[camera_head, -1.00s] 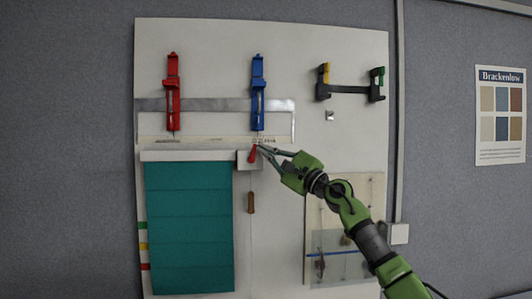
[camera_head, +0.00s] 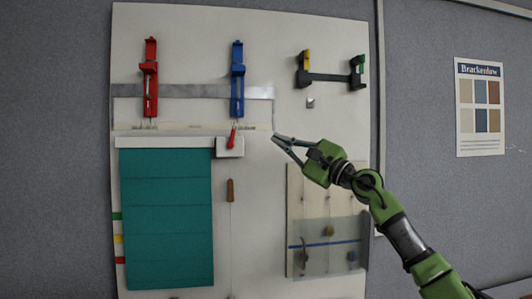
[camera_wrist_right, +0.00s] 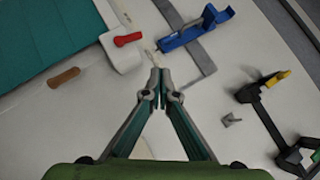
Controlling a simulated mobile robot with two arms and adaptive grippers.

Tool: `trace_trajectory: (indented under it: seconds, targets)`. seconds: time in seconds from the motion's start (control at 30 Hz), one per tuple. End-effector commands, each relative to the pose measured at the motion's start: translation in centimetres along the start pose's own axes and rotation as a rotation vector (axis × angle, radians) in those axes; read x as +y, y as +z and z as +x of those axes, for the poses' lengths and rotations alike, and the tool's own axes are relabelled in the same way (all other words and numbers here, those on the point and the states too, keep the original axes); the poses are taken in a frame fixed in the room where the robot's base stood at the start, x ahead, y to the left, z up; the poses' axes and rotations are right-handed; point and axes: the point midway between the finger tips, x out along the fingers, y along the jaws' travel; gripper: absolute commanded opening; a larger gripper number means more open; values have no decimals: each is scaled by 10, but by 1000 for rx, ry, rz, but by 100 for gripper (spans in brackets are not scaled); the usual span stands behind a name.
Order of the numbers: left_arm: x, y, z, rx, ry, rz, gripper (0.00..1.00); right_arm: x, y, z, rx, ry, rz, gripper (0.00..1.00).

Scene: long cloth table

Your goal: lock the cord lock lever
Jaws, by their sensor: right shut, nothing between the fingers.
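The red lever (camera_head: 233,137) sits on the white cord lock block (camera_head: 223,152) at the top right corner of the teal blind (camera_head: 166,215). It stands nearly upright in the head view, its top leaning slightly right. The lever also shows in the right wrist view (camera_wrist_right: 128,39), up and left of the fingertips. A wooden cord handle (camera_head: 230,190) hangs below the block. My right gripper (camera_head: 276,142) is shut and empty, to the right of the block and apart from the lever. My left gripper is out of view.
A blue clamp (camera_head: 237,80) and a red clamp (camera_head: 150,78) are above on a metal strip. A black bracket (camera_head: 330,77) and small metal hook (camera_head: 310,103) are at upper right. A clear-covered panel (camera_head: 327,235) is below my right arm. Bare board surrounds the gripper.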

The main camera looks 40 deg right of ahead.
Motion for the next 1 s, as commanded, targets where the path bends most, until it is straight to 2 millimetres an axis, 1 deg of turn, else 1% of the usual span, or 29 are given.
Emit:
trace_trajectory:
  seconds: [0.03,0.1,0.2,0.3,0.63,0.87,0.93,0.97,1.0]
  targets:
    - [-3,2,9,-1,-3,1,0,2,-2,-9,2,1,-3,0]
    - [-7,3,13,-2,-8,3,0,0,-2,-16,2,2,-2,0]
    - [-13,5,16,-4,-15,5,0,-4,0,-22,1,1,0,0]
    - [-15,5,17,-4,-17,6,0,-6,1,-24,0,2,1,0]
    - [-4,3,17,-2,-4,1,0,-7,1,-24,0,1,1,0]
    - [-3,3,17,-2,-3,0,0,-7,1,-24,0,1,1,0]
    - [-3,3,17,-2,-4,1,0,-3,2,-23,-5,3,12,0]
    - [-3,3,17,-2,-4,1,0,2,3,-21,-10,4,26,0]
    - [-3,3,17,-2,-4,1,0,11,6,-16,-21,4,57,0]
